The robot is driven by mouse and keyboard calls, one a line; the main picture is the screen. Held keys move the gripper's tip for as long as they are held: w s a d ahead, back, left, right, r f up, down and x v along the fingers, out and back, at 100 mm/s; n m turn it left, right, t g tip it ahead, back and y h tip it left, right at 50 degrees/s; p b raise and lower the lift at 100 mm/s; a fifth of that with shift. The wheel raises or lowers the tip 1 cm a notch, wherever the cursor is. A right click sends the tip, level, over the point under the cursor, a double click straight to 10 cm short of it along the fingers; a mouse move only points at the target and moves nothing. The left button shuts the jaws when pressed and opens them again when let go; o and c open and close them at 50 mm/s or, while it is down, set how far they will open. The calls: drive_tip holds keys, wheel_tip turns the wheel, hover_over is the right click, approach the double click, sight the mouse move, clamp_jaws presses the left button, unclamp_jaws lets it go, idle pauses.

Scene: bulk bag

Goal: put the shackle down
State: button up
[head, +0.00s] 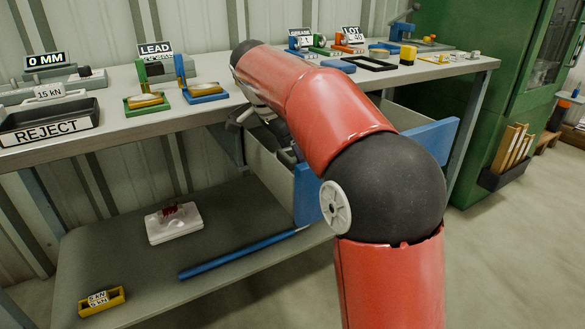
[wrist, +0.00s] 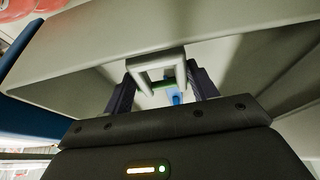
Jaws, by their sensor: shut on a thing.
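My gripper (wrist: 161,74) shows in the wrist view with its two dark fingers on either side of a pale grey, squared U-shaped piece, which I take to be the shackle (wrist: 157,64). The fingers are shut on it. A green bar (wrist: 165,84) shows across the opening of the U; I cannot tell whether it is part of it. In the head view my gripper is mostly hidden by my red arm, at the open drawer (head: 265,168) under the bench. The shackle is hidden there.
The drawer's blue front (head: 430,145) juts out below the bench top (head: 220,108). On the bench are a black REJECT tray (head: 50,122), a green tray (head: 147,104) and a blue tray (head: 205,93). A white box (head: 173,223) and blue bar (head: 240,256) lie on the lower shelf.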

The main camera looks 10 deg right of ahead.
sight(288, 155)
drive_tip(key=shift+f+b, duration=0.35)
drive_tip(key=shift+f, duration=1.55)
drive_tip(key=shift+f, duration=0.15)
drive_tip(key=o, duration=1.2)
drive_tip(key=shift+o, duration=0.2)
drive_tip(key=p+v, duration=0.2)
drive_tip(key=v, duration=1)
